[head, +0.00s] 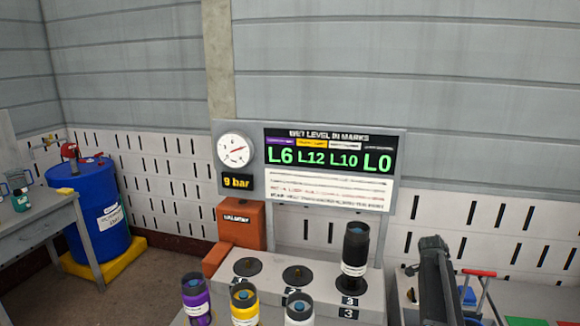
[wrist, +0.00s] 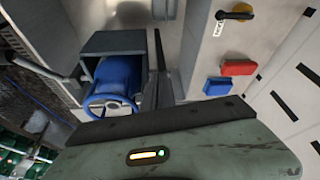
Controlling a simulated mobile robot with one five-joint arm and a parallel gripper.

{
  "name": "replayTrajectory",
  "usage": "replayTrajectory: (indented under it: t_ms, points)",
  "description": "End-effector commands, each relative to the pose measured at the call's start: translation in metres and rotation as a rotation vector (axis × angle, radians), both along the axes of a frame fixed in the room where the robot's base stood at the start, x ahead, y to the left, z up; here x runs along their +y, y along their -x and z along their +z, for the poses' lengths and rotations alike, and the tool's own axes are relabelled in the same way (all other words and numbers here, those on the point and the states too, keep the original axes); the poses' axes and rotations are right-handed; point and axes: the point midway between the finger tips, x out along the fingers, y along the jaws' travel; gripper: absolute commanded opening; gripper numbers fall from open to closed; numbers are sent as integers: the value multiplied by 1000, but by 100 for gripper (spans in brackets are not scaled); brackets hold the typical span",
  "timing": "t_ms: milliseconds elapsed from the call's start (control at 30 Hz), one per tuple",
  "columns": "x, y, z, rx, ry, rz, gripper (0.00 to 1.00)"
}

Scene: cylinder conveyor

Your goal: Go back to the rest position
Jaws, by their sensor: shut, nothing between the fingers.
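In the wrist view my gripper (wrist: 160,90) shows as dark fingers, close together with nothing between them, beyond a grey-green housing with a small lit indicator. In the head view a dark upright arm part of mine stands at the lower right, and the fingertips cannot be made out there. A black cylinder (head: 355,249) stands upright on the grey stand (head: 325,294), on the spot by a 3. Purple (head: 197,303), yellow (head: 244,307) and white (head: 299,312) cylinders stand in front, their lower parts cut off.
A panel (head: 335,170) reads L6, L12, L10, L0; its gauge (head: 236,150) reads 9 bar. An orange box (head: 240,223) stands left of the stand. A blue drum (head: 95,215) is at left. The wrist view shows a blue handwheel (wrist: 108,106) and a red block (wrist: 238,67).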

Motion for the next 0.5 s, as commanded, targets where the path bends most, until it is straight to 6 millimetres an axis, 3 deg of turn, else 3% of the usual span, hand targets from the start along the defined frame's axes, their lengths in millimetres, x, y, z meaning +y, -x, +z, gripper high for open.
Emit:
replayTrajectory:
  t_ms: [267, 500]
  points:
    - [43, -16, 0, 0, 0, 62, 0]
    - [113, -9, -2, -2, -24, 149, 0]
